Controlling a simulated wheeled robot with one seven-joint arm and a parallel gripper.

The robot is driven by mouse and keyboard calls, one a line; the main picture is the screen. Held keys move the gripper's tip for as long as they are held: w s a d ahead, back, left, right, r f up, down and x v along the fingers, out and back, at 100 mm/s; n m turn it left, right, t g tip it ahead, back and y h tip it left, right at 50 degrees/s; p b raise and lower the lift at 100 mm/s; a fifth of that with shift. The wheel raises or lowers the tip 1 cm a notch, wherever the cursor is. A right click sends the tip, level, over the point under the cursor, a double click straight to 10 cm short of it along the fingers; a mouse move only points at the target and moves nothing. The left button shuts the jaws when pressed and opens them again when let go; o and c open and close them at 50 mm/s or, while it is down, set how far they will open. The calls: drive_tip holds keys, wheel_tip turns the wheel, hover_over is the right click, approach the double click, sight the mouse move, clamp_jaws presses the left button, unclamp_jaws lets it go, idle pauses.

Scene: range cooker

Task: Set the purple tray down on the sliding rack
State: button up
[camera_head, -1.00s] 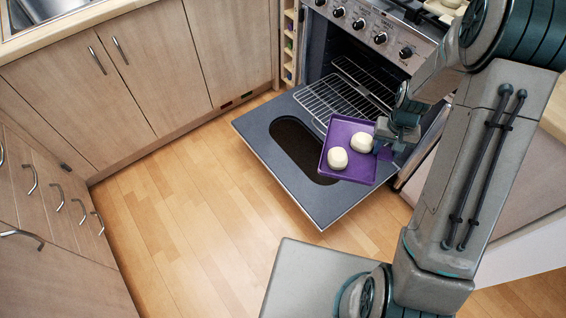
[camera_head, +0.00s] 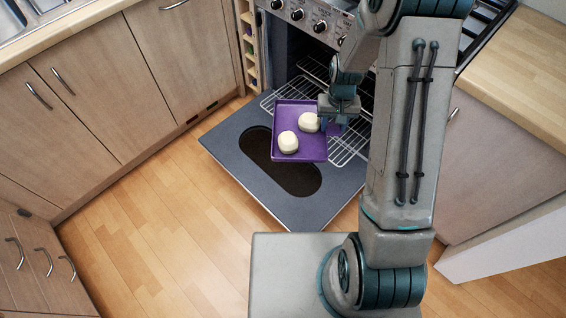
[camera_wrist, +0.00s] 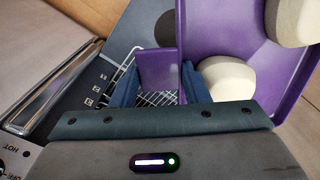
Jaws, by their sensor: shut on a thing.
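The purple tray (camera_head: 297,150) carries two pale round dough pieces, one nearer (camera_head: 288,142) and one beside my gripper (camera_head: 309,122). My gripper (camera_head: 334,122) is shut on the tray's right side; in the wrist view its blue fingers (camera_wrist: 158,92) stand either side of a purple part of the tray (camera_wrist: 158,68). The sliding rack (camera_head: 346,146) is a wire grid pulled out of the open oven. The tray appears over the rack's front left part and covers some of it. I cannot tell how high the tray is above the rack.
The oven door (camera_head: 230,152) is folded down below the rack and tray. The control panel with knobs (camera_head: 310,18) is above the oven opening. Wooden cabinets (camera_head: 100,110) stand at left. The wooden floor in front is clear.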

sight(329, 124)
drive_tip(key=f+b, duration=0.1)
drive_tip(key=w+a+f+m+b, duration=0.1)
drive_tip(key=f, duration=0.1)
drive_tip(key=shift+w+a+f+m, duration=0.15)
drive_tip(key=shift+w+m, duration=0.05)
drive_tip(key=shift+m, duration=0.1)
drive_tip(key=w+a+f+m+b, duration=0.1)
drive_tip(key=a+f+m+b, duration=0.4)
drive_tip(key=f+m+b, duration=0.5)
drive_tip(key=a+f+m+b, duration=0.4)
drive_tip(key=f+m+b, duration=0.35)
drive_tip(key=f, duration=0.45)
drive_tip(key=w+a+f+m+b, duration=0.1)
drive_tip(key=a+f+m+b, duration=0.5)
drive_tip(key=f+b, duration=0.4)
drive_tip(key=w+d+f+b, duration=0.3)
drive_tip(key=w+d, duration=0.4)
drive_tip(key=w+d+f+m+b, duration=0.1)
drive_tip(key=w+d+f+b, duration=0.2)
drive_tip(key=w+d, duration=0.4)
drive_tip(key=shift+d+b, duration=0.45)
drive_tip(key=shift+d, duration=0.2)
drive_tip(key=shift+m, duration=0.25)
drive_tip(key=o, duration=1.4)
drive_tip(key=shift+s, duration=0.1)
drive_tip(key=shift+c, duration=0.2)
